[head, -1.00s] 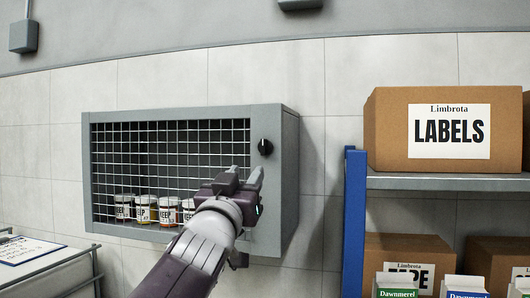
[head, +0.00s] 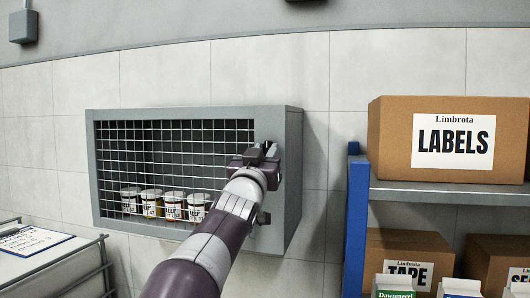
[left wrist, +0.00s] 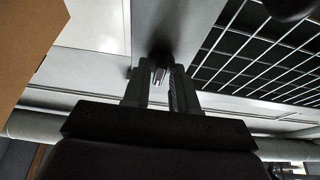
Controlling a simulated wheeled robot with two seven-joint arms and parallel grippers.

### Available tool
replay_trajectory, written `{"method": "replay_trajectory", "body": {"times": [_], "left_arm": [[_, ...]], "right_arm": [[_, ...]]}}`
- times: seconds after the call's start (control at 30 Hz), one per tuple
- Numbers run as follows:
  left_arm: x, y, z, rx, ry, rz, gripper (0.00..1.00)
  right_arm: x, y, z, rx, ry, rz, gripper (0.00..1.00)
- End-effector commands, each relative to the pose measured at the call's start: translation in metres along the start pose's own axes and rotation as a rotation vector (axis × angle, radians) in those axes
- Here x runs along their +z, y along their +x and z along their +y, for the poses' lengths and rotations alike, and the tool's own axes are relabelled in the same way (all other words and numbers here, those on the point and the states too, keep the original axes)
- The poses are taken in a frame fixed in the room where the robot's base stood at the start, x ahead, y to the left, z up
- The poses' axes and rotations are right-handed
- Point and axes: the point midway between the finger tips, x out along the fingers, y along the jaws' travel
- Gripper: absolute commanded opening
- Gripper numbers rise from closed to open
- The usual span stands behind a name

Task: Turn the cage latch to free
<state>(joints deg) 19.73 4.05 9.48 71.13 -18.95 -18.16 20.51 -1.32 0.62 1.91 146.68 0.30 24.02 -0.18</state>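The cage latch is a small black knob (head: 265,144) on the right front post of the grey wall cage (head: 293,170). In the head view my left gripper (head: 264,152) is at the knob and hides its lower part. In the left wrist view the two fingers (left wrist: 160,88) stand apart, with the small latch piece (left wrist: 160,68) between their tips. I cannot tell whether either finger touches it. The knob's exact angle is hard to read now. My right gripper is not in view.
Several labelled jars (head: 171,205) stand inside the cage behind the wire mesh (head: 165,160). To the right is a blue-post shelf (head: 357,220) with a LABELS carton (head: 445,140) and more cartons below. A clipboard (head: 30,243) lies at lower left.

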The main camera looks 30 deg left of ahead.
Motion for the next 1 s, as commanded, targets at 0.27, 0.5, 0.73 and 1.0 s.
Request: {"method": "replay_trajectory", "body": {"times": [0.27, 0.5, 0.73, 1.0], "left_arm": [[-0.001, 0.0, 0.0, 0.001, 0.002, 0.001, 0.0], [-0.004, 0.001, -0.001, 0.02, 0.053, 0.002, 0.0], [-0.006, 0.002, -0.002, 0.078, 0.195, 0.001, 0.0], [-0.008, 0.002, -0.003, 0.175, 0.428, 0.003, 0.0]], "right_arm": [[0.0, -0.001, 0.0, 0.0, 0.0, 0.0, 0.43], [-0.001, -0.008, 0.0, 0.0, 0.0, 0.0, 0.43], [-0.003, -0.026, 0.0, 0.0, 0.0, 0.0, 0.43], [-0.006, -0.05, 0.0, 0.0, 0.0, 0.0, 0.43]]}}
